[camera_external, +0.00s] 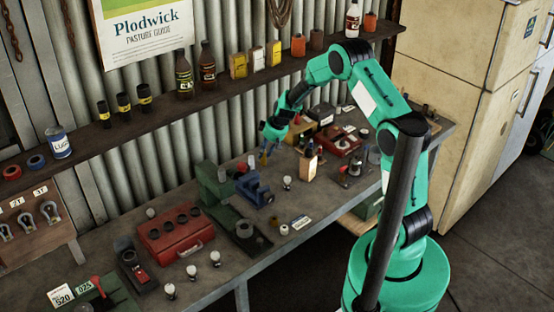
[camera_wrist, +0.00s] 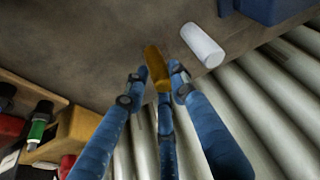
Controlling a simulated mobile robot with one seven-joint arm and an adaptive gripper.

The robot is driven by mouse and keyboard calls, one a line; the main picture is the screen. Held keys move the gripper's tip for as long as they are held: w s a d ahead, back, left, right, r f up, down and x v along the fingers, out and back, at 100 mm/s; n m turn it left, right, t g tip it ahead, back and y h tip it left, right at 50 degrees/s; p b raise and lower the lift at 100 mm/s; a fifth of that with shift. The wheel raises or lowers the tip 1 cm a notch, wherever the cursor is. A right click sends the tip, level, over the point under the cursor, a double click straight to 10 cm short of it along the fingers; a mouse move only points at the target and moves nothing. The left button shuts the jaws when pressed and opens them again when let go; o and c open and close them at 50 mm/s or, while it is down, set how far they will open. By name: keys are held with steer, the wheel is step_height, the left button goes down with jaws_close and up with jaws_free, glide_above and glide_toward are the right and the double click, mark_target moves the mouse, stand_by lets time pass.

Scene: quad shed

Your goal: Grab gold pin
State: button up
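The gold pin (camera_wrist: 157,68) is a short yellow-brown cylinder, seen in the wrist view at the picture's centre, tilted in that picture. My gripper (camera_wrist: 158,76) has three blue fingers spread around it, one on each side and one below in the picture. Narrow gaps seem to show between the side fingertips and the pin; whether the lower finger touches it I cannot tell. In the external view my gripper (camera_external: 267,155) points down over the back of the workbench, and the pin is too small there to make out clearly.
A blue vise (camera_external: 255,189) stands in front of my gripper on the workbench (camera_external: 215,262). A corrugated wall (camera_wrist: 285,85) is close behind. Yellow and red items crowd the other side.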

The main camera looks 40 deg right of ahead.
jaws_close()
steer(key=shift+r, duration=0.1)
step_height(320, 180, up, 10)
steer(key=shift+p, duration=0.35)
